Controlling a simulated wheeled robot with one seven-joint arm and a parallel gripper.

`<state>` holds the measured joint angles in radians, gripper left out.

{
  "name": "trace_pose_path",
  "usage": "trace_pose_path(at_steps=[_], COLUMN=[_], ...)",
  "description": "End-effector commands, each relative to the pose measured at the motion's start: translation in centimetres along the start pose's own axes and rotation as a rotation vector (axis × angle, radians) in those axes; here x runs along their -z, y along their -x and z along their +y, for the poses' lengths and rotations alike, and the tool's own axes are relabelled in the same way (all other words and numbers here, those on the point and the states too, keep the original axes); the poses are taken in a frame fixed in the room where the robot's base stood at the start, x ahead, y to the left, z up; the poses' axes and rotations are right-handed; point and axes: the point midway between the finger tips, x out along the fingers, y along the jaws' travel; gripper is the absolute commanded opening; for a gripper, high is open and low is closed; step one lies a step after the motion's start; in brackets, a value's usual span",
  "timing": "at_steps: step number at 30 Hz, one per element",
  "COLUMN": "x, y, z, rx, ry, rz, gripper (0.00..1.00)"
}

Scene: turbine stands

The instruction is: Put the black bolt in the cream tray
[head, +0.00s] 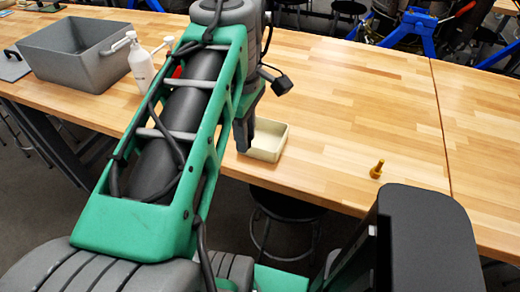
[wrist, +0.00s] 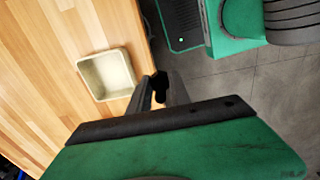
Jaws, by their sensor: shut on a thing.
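The cream tray (head: 269,142) sits near the front edge of the wooden table, empty as far as I can see. It also shows in the wrist view (wrist: 107,74), left of the fingers. My gripper (head: 244,145) points down just in front of the tray's left side in the head view. In the wrist view my gripper (wrist: 161,92) is shut on the black bolt (wrist: 160,83), beside the tray and apart from it, with floor behind the fingertips. The bolt's lower part is hard to make out, and I cannot tell it apart in the head view.
A grey bin (head: 75,55) and a white bottle (head: 140,64) stand on the left, partly near my arm. The table (head: 350,110) between the tray and the yellow bolt is clear. A black stool (head: 285,207) is below the edge.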

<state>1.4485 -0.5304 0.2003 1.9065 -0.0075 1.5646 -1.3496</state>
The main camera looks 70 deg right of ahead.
Motion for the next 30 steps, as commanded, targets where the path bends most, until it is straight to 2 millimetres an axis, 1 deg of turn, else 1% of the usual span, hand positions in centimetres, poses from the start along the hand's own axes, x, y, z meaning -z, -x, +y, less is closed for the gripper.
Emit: trace_pose_path(at_steps=[1,2,5,8,12,14,15,18,23,25,27,30], x=[-0.9,-1.2,-1.3,-0.8,-0.1,0.1,0.3,0.6,0.8,0.9,0.9,0.9], y=[-0.1,-0.1,-0.4,-1.4,-3.2,-4.2,-5.4,-7.3,-9.2,-10.2,-11.6,-12.8], z=[0.0,0.0,1.1,3.6,7.6,9.3,9.9,11.6,13.1,13.8,13.6,13.7], rx=[-0.001,0.0,0.004,0.007,0.007,0.007,0.008,0.004,0.003,0.004,0.004,0.001], ry=[-0.006,-0.006,-0.002,0.0,-0.001,-0.001,-0.001,-0.001,-0.001,-0.001,-0.001,-0.001], rz=[0.0,0.0,-0.001,-0.001,-0.001,-0.001,-0.001,-0.001,-0.001,-0.001,-0.001,0.0], gripper=[0.0,0.0,0.0,0.0,0.0,0.0,0.0,0.0,0.0,0.0,0.0,0.0])
